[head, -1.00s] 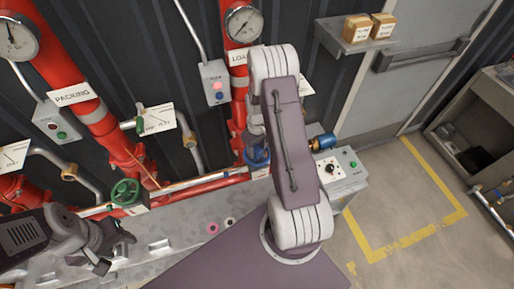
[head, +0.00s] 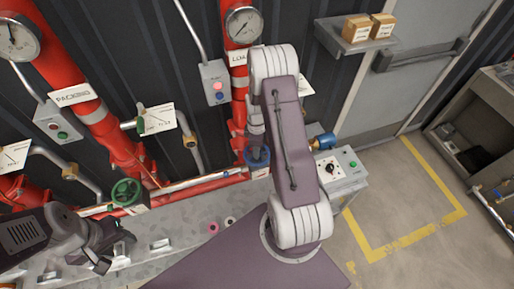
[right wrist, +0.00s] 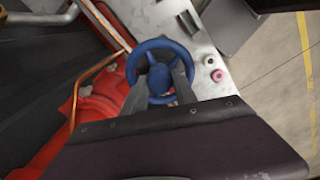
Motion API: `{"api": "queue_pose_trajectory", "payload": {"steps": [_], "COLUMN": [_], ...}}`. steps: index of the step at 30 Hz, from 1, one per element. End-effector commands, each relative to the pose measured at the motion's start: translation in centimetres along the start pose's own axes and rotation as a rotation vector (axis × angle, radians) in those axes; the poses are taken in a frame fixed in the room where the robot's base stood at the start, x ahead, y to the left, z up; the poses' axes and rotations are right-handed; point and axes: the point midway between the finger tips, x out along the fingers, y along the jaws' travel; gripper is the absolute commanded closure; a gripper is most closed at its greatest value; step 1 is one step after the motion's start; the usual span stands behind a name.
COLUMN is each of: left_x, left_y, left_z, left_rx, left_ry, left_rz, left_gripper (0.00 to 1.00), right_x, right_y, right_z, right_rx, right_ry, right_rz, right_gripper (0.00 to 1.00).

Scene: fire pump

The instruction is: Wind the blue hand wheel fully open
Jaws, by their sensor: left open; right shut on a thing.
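The blue hand wheel (head: 258,160) sits on the red pipework in the middle of the head view, partly covered by my right wrist. It shows more fully in the right wrist view (right wrist: 133,66), as a round rim with a hub. My right gripper (right wrist: 166,92) has its two dark fingers at the wheel's near side, across the rim, and is shut on it. The fingertips are partly lost against the wheel. My left gripper (head: 117,251) is open and empty above the grey bench at the lower left, away from the blue wheel.
A green hand wheel (head: 127,192) is on the pipe to the left. A grey control box (head: 340,172) with a dark knob stands right of my right arm. A grey button box (head: 215,83) and a gauge (head: 243,24) are above.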

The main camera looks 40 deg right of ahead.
Motion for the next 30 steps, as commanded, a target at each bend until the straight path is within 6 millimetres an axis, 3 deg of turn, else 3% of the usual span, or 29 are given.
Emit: {"api": "queue_pose_trajectory", "payload": {"steps": [4, 13, 24, 30], "left_x": [-0.08, -0.38, -0.40, -0.63], "left_y": [0.00, 0.01, 0.01, 0.01], "left_z": [-0.01, -0.04, -0.04, -0.07], "left_rx": [0.000, 0.000, 0.000, 0.000], "left_ry": [0.000, 0.000, 0.000, 0.000], "left_rz": [0.000, 0.000, 0.000, 0.000], "left_gripper": [0.51, 0.51, 0.51, 0.51], "right_x": [-0.08, -0.07, -0.07, -0.11], "right_y": [0.09, 0.12, 0.13, 0.13], "right_z": [-0.02, -0.03, -0.04, -0.05], "right_rx": [-0.061, -0.645, -0.735, -1.157], "right_ry": [0.001, 0.000, 0.000, -0.001], "right_rz": [0.002, 0.003, 0.003, 0.003], "right_gripper": [1.00, 1.00, 1.00, 1.00]}}
